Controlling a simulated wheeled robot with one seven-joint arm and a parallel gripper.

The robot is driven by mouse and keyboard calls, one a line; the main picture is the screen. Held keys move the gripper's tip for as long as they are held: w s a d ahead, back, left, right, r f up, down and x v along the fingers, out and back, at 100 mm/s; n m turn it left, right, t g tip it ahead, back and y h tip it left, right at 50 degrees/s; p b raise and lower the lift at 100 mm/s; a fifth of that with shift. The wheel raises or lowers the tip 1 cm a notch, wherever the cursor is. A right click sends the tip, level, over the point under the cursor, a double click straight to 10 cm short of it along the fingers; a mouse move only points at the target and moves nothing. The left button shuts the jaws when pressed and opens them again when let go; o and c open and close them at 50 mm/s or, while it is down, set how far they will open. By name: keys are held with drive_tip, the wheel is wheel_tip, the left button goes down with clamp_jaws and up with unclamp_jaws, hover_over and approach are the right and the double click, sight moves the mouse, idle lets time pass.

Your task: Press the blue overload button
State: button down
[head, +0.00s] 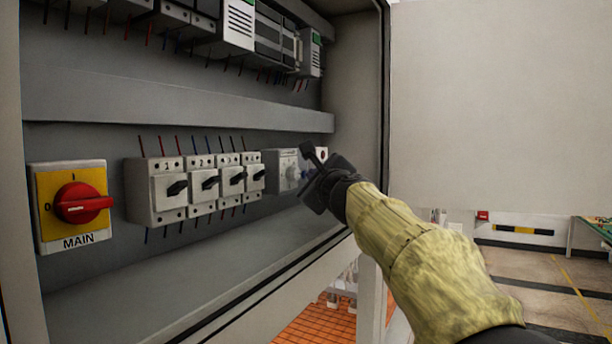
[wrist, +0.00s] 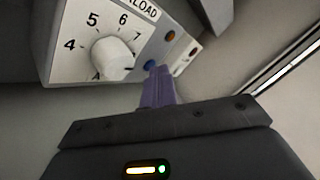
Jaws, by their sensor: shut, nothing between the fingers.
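The overload unit (head: 270,158) is a pale box at the right end of the breaker row in the head view. In the wrist view its white face (wrist: 72,66) carries a numbered dial with a white knob (wrist: 112,58). The blue overload button (wrist: 150,64) is small and sits right of the knob, with an orange-brown round part (wrist: 170,36) above it. My gripper's purple fingers (wrist: 160,70) are shut and empty, their tips right beside the blue button. I cannot tell whether they touch it. In the head view my gripper (head: 307,174) partly covers the unit.
Several breakers with black levers (head: 205,184) stand left of the unit. A red MAIN switch (head: 82,203) on a yellow plate is at the far left. The cabinet's right side wall (head: 356,110) is close to my gripper. A grey ledge (head: 180,105) runs above the row.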

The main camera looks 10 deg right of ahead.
idle(0.3)
drive_tip(key=shift+s+d, duration=0.45)
drive_tip(key=shift+d, duration=0.2)
drive_tip(key=shift+s+d+b, duration=0.5)
drive_tip(key=shift+s+d, duration=0.25)
drive_tip(key=shift+d, duration=0.3)
drive_tip(key=shift+s+d+b, duration=0.45)
drive_tip(key=shift+s+d, duration=0.3)
drive_tip(key=shift+d, duration=0.25)
drive_tip(key=shift+w+a+f, duration=0.1)
drive_tip(key=shift+a, duration=0.05)
